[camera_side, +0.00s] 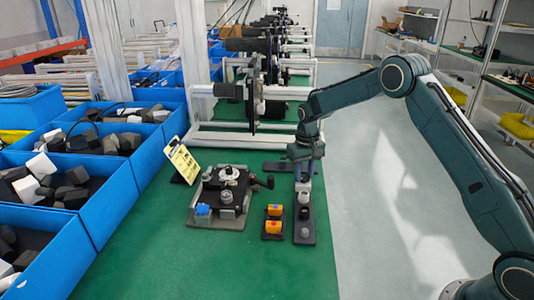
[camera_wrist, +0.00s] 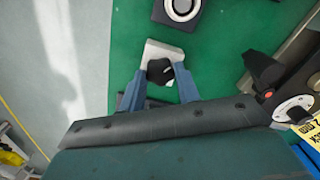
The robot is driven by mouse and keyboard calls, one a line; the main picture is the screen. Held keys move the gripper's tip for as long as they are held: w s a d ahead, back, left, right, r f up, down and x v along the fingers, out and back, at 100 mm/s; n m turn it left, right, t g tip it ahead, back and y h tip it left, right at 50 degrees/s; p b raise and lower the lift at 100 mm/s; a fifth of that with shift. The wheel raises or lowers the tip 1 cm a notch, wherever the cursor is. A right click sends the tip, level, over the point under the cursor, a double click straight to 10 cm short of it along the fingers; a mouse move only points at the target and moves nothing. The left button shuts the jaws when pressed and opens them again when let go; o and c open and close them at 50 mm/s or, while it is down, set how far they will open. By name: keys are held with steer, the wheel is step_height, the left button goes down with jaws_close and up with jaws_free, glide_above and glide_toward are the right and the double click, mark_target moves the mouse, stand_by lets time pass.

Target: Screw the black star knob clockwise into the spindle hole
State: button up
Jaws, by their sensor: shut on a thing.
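My gripper (camera_side: 303,175) is over the dark narrow rack to the right of the black fixture in the side view. In the wrist view my gripper (camera_wrist: 162,75) has its blue fingers closed around a dark object, which looks like the black star knob (camera_wrist: 159,71). The fingers and a pale grey piece at their tips hide part of it. In the side view the knob cannot be made out. The black fixture (camera_side: 212,205) has a silver round part (camera_side: 229,174) on top. The spindle hole itself cannot be made out.
The rack (camera_side: 304,238) holds round grey parts. Two orange blocks (camera_side: 274,210) sit on a dark plate between rack and fixture. A yellow sign (camera_side: 182,161) leans behind the fixture, whose black handle (camera_side: 264,182) sticks out rightward. Blue bins (camera_side: 112,220) line the left. Green tabletop in front is clear.

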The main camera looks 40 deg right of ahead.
mark_target(304, 176)
steer(key=shift+r, duration=0.1)
steer(key=shift+r, duration=2.15)
steer(key=shift+r, duration=0.1)
steer(key=shift+r, duration=0.25)
step_height(304, 176, up, 10)
steer(key=r, duration=0.1)
steer(key=w+a+f+n, duration=0.1)
steer(key=w+a+n, duration=0.2)
steer(key=a, duration=0.9)
steer(key=w+a+n, duration=0.3)
steer(key=a, duration=1)
steer(key=shift+w+d+f, duration=0.1)
steer(key=shift+f, duration=1.15)
steer(key=shift+w+f, duration=0.1)
steer(key=shift+f, duration=1.15)
steer(key=shift+f, duration=0.2)
